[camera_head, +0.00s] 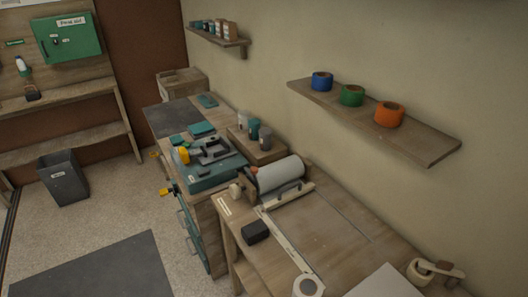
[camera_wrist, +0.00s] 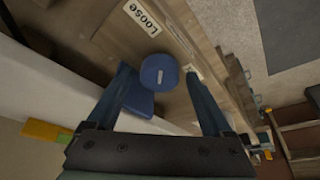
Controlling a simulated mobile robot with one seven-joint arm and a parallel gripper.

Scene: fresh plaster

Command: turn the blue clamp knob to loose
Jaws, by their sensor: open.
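The blue clamp knob (camera_wrist: 159,71) is round, with a short pale mark on its face, and shows in the wrist view. A blue block-like part (camera_wrist: 139,103) sits just below it. A white label reading LOOSE (camera_wrist: 142,18) is on the wooden surface above the knob. A second pale label (camera_wrist: 191,72) is partly hidden by the right finger. My gripper (camera_wrist: 158,76) is open, with one finger on each side of the knob. I cannot tell whether the fingers touch it. I cannot make out the knob or my gripper in the head view.
In the head view, a wooden bench (camera_head: 318,228) holds a paper roll (camera_head: 281,174) and a black block (camera_head: 255,232). A teal machine (camera_head: 213,176) stands on the neighbouring bench. A shelf (camera_head: 428,143) with tape rolls hangs above. The floor (camera_head: 117,219) at left is mostly clear.

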